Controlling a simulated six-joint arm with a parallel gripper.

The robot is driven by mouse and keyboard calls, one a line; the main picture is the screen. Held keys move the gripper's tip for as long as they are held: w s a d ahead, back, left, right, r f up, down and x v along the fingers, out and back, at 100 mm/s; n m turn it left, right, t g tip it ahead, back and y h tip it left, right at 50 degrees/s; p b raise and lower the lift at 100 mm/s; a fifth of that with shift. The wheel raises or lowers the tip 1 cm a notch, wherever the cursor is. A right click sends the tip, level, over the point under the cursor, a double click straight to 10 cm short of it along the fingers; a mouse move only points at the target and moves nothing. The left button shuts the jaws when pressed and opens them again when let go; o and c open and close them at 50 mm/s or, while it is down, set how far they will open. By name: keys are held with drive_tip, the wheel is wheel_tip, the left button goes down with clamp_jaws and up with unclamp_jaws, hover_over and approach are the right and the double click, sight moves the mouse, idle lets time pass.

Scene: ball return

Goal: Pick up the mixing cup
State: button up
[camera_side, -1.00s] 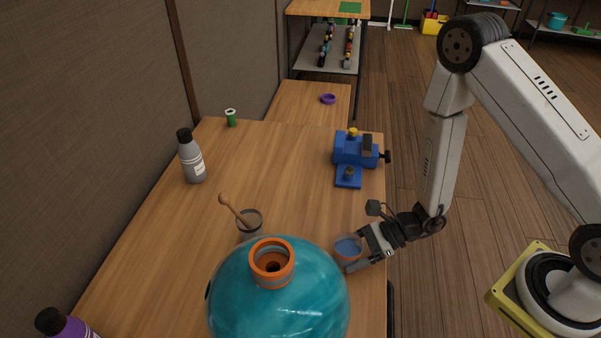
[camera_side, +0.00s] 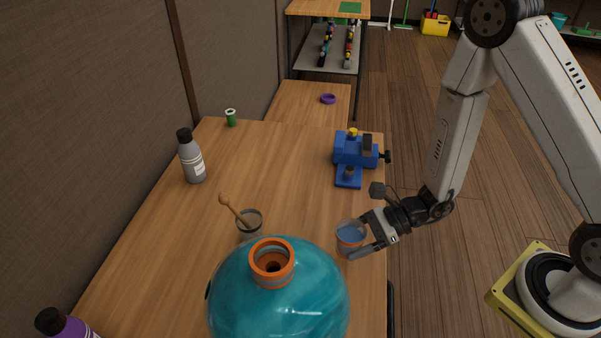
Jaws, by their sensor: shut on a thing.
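A large teal ball (camera_side: 278,310) with an orange collar (camera_side: 272,262) stands in front, close to the held cup. A blue vise-like device (camera_side: 355,151) sits behind it. A grey bottle (camera_side: 191,160) and purple bottle (camera_side: 68,325) stand at left. The table's middle is clear.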

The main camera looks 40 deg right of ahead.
sight(357, 223)
drive_tip(key=shift+r, duration=2.35)
drive_tip(key=shift+r, duration=0.4)
wheel_tip(357, 223, up, 20)
drive_tip(key=s+a+n+g, duration=0.9)
drive_tip(key=s+a+g, duration=0.1)
drive_tip(key=s+a, duration=0.45)
drive_tip(key=shift+w+a+f, duration=0.1)
drive_tip(key=shift+w+f, duration=0.1)
drive_tip(key=shift+f, duration=1.05)
drive_tip(key=shift+w+a+f, duration=0.1)
drive_tip(key=shift+w+f, duration=0.05)
drive_tip(key=shift+f, duration=1.1)
drive_tip(key=shift+w, duration=0.15)
